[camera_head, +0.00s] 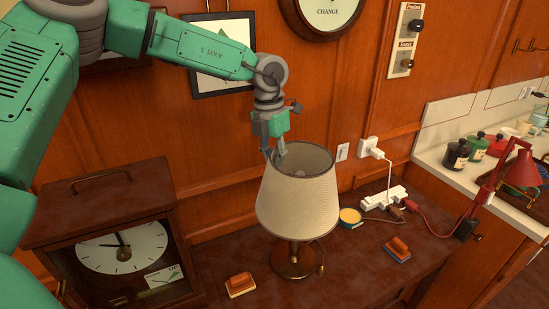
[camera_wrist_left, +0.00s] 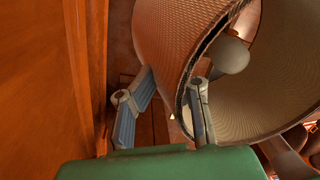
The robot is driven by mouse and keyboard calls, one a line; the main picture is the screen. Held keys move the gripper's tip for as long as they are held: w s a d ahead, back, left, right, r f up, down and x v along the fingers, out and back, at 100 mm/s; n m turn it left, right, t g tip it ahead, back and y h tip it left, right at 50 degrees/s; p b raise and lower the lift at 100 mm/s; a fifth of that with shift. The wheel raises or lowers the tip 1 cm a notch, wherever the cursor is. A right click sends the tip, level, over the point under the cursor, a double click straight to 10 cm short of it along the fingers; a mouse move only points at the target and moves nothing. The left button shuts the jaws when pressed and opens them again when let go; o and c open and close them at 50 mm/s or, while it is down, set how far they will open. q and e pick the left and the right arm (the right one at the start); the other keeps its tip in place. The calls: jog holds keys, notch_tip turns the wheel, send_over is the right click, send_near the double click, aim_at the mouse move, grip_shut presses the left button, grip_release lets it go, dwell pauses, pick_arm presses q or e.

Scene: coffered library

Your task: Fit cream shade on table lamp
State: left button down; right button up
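The cream shade (camera_head: 298,200) is upright around the top of the table lamp (camera_head: 292,262), whose brass stem and round foot show below it. I cannot tell whether the shade rests on its support. My left gripper (camera_head: 273,155) is at the shade's upper rim, on the back left. In the left wrist view the shade (camera_wrist_left: 185,40) fills the upper right, with a pale bulb (camera_wrist_left: 231,55) inside. The fingers of my left gripper (camera_wrist_left: 168,85) are apart, one outside the shade wall and one at the inner side of the rim. My right gripper is not in view.
A wooden clock (camera_head: 110,235) stands left of the lamp. Two orange-topped blocks (camera_head: 240,285) (camera_head: 397,248), a yellow-topped tin (camera_head: 350,217) and a white power strip (camera_head: 383,198) lie around it. A red lamp (camera_head: 520,170) and jars (camera_head: 457,153) are at the right.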

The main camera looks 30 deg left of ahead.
pick_arm(q)
jog(key=shift+f, duration=0.65)
jog(key=c, duration=1.6)
grip_release()
jog(key=shift+c, duration=0.2)
notch_tip(320, 180, up, 12)
jog(key=a, duration=0.1)
jog(key=shift+a, duration=0.15)
jog(key=shift+f, duration=0.2)
